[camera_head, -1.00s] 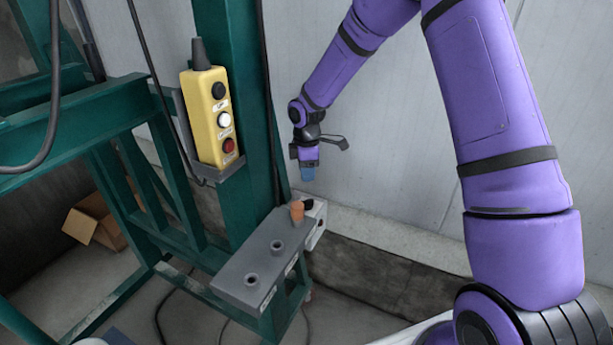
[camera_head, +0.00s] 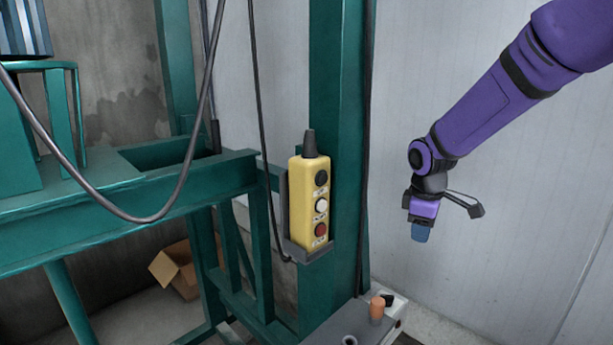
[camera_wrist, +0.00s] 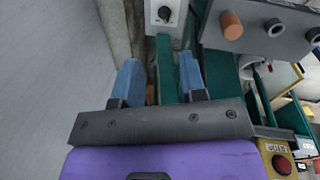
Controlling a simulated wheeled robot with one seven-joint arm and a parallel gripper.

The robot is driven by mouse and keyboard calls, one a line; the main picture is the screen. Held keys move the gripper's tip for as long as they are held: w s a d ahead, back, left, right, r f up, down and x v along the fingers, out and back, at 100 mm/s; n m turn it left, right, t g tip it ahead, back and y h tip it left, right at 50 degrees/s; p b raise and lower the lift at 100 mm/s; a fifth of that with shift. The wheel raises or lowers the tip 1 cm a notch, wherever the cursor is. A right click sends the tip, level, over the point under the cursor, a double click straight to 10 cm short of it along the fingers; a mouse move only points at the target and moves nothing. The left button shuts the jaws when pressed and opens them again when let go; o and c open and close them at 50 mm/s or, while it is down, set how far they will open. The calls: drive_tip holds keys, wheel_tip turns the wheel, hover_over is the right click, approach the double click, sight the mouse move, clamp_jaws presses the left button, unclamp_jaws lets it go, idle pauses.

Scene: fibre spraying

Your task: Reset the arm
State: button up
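My gripper (camera_head: 422,232) hangs at the end of my purple arm, to the right of the green post and in front of the pale wall. It points down and is apart from everything around it. In the wrist view its two blue fingers (camera_wrist: 160,85) stand apart with nothing between them. In the head view the fingers look merged into one blue tip.
A yellow control box (camera_head: 309,203) with black, white and red buttons hangs on the green frame (camera_head: 338,90). A grey holder (camera_head: 360,325) with an orange plug (camera_head: 377,308) stands below my gripper. A cardboard box (camera_head: 176,268) lies at the left. Cables hang near the frame.

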drive_tip(key=s+d+r+m+t, duration=0.25)
drive_tip(key=s+r+m, duration=0.35)
drive_tip(key=s+r, duration=0.8)
drive_tip(key=s+d+r+m+t+y, duration=0.1)
drive_tip(key=s+m, duration=0.4)
drive_tip(key=s, duration=1.1)
drive_tip(key=shift+d+m, duration=0.3)
drive_tip(key=shift+r, duration=0.1)
drive_tip(key=shift+c, duration=0.2)
